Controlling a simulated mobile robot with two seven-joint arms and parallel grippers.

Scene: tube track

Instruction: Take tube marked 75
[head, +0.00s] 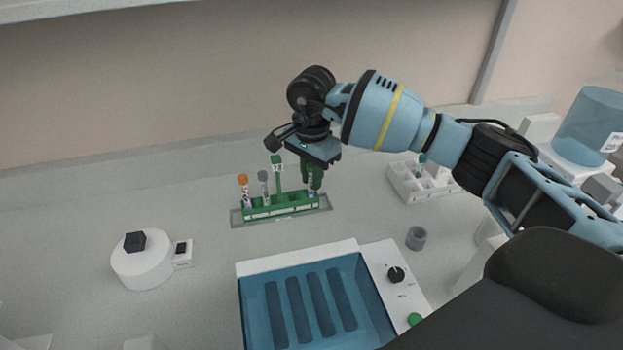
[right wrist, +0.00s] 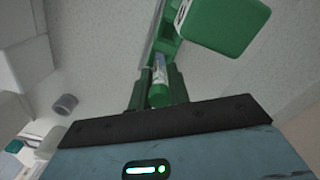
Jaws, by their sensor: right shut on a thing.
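A green rack (head: 283,209) stands on a grey plate on the bench. An orange-capped tube (head: 243,188) and a grey-capped tube (head: 264,186) stand in its left part. A green post with a labelled tag (head: 277,167) rises near its middle; its marking is too small to read surely. My right gripper (head: 313,184) points down over the rack's right end. It is shut on a green-capped tube (right wrist: 159,84), seen between the fingers in the right wrist view. The fingers mostly hide this tube in the head view, and its number is unreadable. My left gripper is out of view.
A blue water bath (head: 306,262) with a white control panel stands in front of the rack. A round white device (head: 141,259) is at left. A white compartment tray (head: 407,184) and a grey cup (head: 416,238) are at right.

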